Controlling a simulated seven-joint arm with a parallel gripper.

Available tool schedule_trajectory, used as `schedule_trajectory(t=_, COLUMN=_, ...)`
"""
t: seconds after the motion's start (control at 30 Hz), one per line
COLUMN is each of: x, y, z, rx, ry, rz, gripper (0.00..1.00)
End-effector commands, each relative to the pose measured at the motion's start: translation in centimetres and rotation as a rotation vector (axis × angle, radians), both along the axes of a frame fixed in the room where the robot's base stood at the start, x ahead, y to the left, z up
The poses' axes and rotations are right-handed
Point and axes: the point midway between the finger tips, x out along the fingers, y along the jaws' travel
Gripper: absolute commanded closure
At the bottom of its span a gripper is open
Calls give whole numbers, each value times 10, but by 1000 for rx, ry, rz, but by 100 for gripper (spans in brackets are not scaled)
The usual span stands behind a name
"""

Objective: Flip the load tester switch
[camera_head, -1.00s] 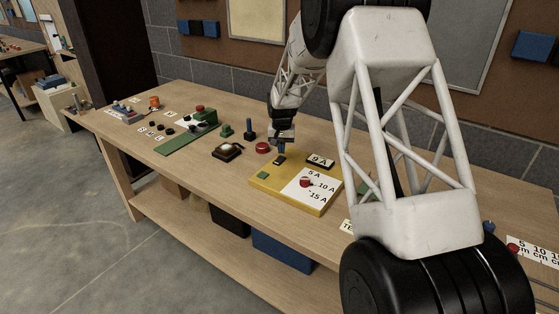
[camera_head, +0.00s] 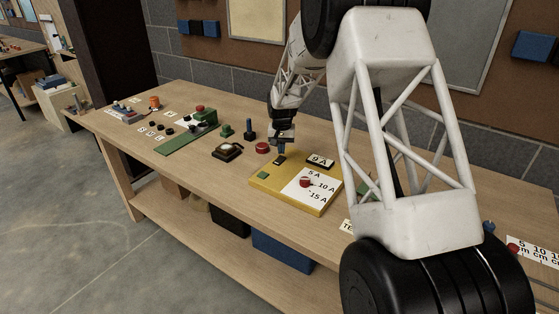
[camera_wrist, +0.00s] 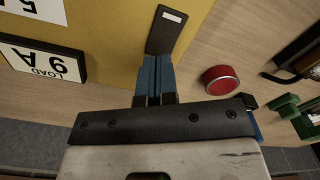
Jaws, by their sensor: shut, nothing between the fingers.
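The load tester is a yellow board (camera_head: 266,181) on the workbench, with a white dial plate marked 5 A, 10 A and 15 A and a red knob (camera_head: 305,182). A black label (camera_head: 320,161) reading 9 A stands at its back edge; in the wrist view the label (camera_wrist: 42,60) reads LOAD 9 A. A small black switch (camera_head: 280,160) with a white mark sits near the board's back left corner; it also shows in the wrist view (camera_wrist: 168,32). My gripper (camera_wrist: 157,60) is shut and empty, its blue fingertips right at the near end of the switch. I cannot tell whether they touch it.
A red round button (camera_wrist: 221,80) stands beside the board, close to my gripper. A brown-based gauge (camera_head: 227,150), a green board (camera_head: 190,139) and small knobs lie to the left. A wall stands behind the bench. The bench front left of the yellow board is clear.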

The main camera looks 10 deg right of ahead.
Motion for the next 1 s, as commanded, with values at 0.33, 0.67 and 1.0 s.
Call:
schedule_trajectory(t=0.33, x=0, y=0, z=-4, rx=0, ry=0, rz=0, gripper=100)
schedule_trajectory(t=0.67, x=0, y=0, z=-7, rx=0, ry=0, rz=0, gripper=100)
schedule_trajectory(t=1.0, x=0, y=0, z=-11, rx=0, ry=1, rz=0, gripper=100)
